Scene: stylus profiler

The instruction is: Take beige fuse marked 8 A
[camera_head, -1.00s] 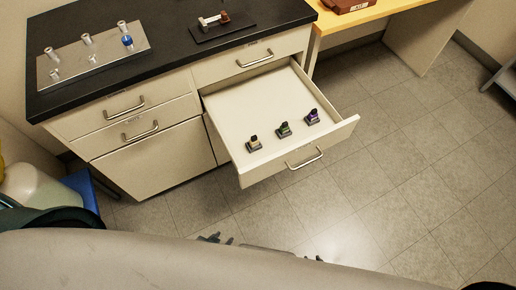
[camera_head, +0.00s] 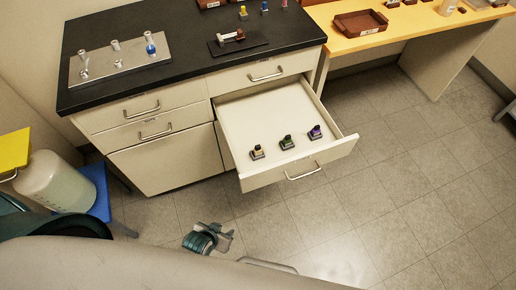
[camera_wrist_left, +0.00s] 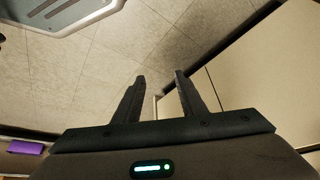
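The beige fuse (camera_head: 257,152) stands in a small dark holder near the front left of the open drawer (camera_head: 262,113) in the head view. Its marking is too small to read. A green fuse (camera_head: 286,142) and a purple fuse (camera_head: 315,132) stand in a row to its right. My left gripper (camera_head: 226,233) is low in front of the drawer, over the floor and apart from the fuses. In the left wrist view its two fingers (camera_wrist_left: 160,95) are spread with nothing between them. My right gripper is not seen.
The black counter (camera_head: 190,60) carries a metal plate with several posts (camera_head: 122,66) and a dark tray with a white and brown part (camera_head: 232,39). A yellow table (camera_head: 400,30) with a brown tray (camera_head: 360,23) stands right. A white jug (camera_head: 55,183) stands left.

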